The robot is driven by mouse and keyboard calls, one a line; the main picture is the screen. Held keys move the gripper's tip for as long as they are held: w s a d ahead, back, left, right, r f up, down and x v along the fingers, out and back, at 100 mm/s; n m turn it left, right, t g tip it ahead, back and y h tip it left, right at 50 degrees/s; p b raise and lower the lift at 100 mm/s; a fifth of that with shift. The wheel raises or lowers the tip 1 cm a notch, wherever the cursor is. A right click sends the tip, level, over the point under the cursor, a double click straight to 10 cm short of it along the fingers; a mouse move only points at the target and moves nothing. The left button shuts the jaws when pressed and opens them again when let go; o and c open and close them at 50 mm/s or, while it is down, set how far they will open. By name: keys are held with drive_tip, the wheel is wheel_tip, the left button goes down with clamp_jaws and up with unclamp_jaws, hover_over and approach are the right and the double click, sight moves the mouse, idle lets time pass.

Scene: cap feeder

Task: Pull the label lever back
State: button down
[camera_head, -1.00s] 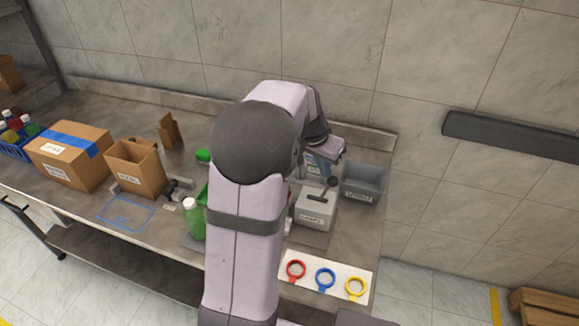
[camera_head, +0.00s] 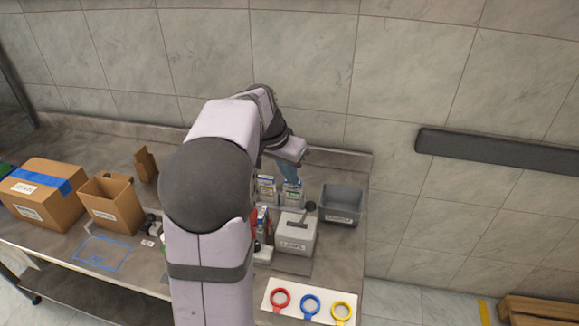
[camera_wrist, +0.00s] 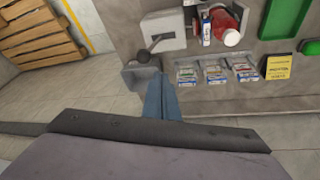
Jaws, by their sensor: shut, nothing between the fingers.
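The label lever (camera_head: 310,207) is a dark rod with a round black knob on a pale grey labelled box (camera_head: 292,245). The lever (camera_wrist: 143,56) also shows in the wrist view, sticking out from the grey box (camera_wrist: 168,36). My gripper (camera_head: 288,178) has blue fingers, shut and empty. In the head view it appears behind the box and up-left of the knob, apart from the lever. In the wrist view my gripper (camera_wrist: 161,82) points towards the bench, below and right of the knob. Its exact height is hard to tell.
A grey bin (camera_head: 341,204) stands right of the lever box. Small cartons (camera_wrist: 215,74) stand in a row near my fingers. A red bottle (camera_wrist: 228,27) is beside the box. Red, blue and yellow rings lie on a white board (camera_head: 323,313) in front.

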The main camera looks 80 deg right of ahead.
drive_tip(key=v, duration=0.3)
drive_tip(key=s+b+v, duration=0.1)
drive_tip(key=v, duration=0.1)
drive_tip(key=shift+r, duration=0.1)
idle(0.3)
